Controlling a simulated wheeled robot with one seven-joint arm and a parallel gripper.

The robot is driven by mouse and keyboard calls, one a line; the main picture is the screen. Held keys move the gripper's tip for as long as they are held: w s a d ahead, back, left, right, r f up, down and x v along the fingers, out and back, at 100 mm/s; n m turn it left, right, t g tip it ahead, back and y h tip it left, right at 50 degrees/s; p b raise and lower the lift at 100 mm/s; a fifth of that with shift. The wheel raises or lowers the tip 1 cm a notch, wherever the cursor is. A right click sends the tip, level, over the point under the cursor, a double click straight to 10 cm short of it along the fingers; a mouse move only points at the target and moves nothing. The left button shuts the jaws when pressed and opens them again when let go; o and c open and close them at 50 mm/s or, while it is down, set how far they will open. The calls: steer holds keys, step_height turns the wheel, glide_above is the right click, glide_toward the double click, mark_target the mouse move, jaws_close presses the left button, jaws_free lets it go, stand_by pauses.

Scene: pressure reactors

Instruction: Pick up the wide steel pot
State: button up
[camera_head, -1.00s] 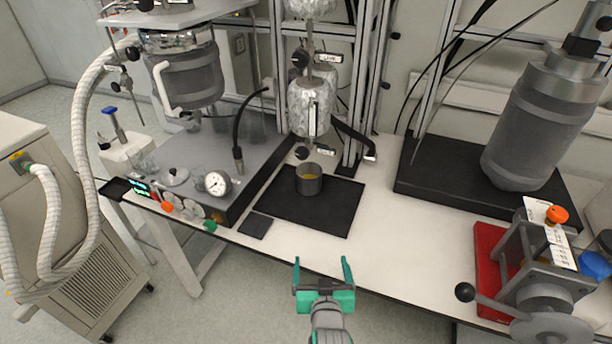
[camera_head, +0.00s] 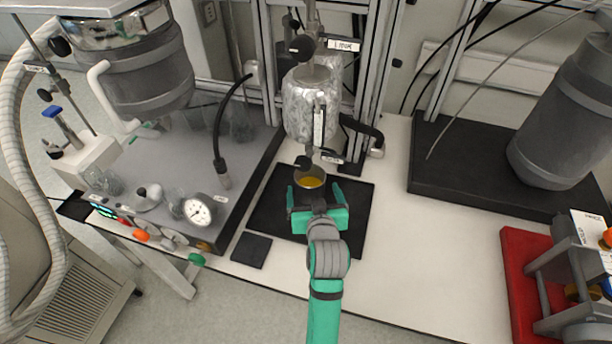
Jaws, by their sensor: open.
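The wide steel pot (camera_head: 309,177) is a short grey cylinder with yellow-orange contents. It stands upright on the black mat (camera_head: 270,205), under the foil-wrapped vessel. My gripper (camera_head: 315,191) is open with green fingers, at the near side of the pot. Its two fingertips show to the left and right of the pot's lower front. I cannot tell whether they touch the pot or how high they are. The gripper body hides part of the pot's front and the mat.
A foil-wrapped vessel (camera_head: 311,105) with a valve hangs close above the pot on a metal frame. A grey reactor base with a gauge (camera_head: 198,210) stands left. A small black pad (camera_head: 251,249) lies in front.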

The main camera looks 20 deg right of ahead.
mark_target(308, 174)
steer(key=x, duration=1)
steer(key=shift+w+a+r, duration=0.15)
steer(key=shift+w, duration=0.15)
steer(key=c, duration=1.5)
